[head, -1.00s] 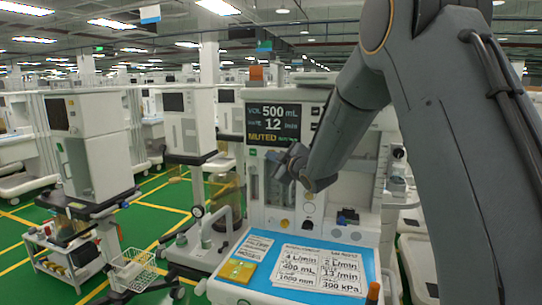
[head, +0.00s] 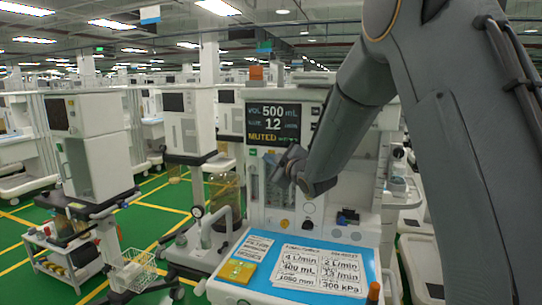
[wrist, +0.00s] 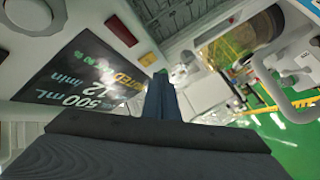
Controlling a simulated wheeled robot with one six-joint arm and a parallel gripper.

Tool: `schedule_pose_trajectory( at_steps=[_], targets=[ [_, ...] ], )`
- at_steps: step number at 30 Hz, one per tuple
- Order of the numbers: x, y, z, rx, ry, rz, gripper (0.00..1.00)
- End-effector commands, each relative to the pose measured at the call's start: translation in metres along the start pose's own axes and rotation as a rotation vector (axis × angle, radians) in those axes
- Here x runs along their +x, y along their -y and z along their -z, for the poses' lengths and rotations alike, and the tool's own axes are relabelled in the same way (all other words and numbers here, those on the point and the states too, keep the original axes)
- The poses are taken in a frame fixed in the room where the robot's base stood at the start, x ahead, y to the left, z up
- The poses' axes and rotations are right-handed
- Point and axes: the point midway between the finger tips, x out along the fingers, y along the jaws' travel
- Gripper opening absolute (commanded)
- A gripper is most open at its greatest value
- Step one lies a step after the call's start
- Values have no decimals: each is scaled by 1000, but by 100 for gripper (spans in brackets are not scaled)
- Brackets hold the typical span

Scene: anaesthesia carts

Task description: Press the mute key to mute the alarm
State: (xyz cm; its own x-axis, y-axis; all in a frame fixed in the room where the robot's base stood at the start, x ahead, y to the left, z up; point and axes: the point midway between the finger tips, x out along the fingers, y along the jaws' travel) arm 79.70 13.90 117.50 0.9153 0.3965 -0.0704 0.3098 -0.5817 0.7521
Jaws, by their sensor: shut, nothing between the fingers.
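The anaesthesia cart's dark screen (head: 272,124) shows VOL 500 mL, a line reading 12 /min and the yellow word MUTED. I cannot read which key is the mute key. My gripper (head: 272,158) is shut and empty, in front of the panel just below the screen.
A blue worktop (head: 268,276) with printed cards and a yellow pad (head: 237,271) juts out below the panel. An orange-capped item (head: 374,292) stands at its right corner. Other carts (head: 95,140) stand to the left, with green floor between them.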

Motion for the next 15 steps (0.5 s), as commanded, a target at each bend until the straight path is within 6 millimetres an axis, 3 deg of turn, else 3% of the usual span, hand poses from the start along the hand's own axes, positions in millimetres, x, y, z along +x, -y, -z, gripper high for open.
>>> schedule_pose_trajectory(
  at_steps=[15],
  targets=[
    [-28,21,20,0,0,1,0]
  ],
)
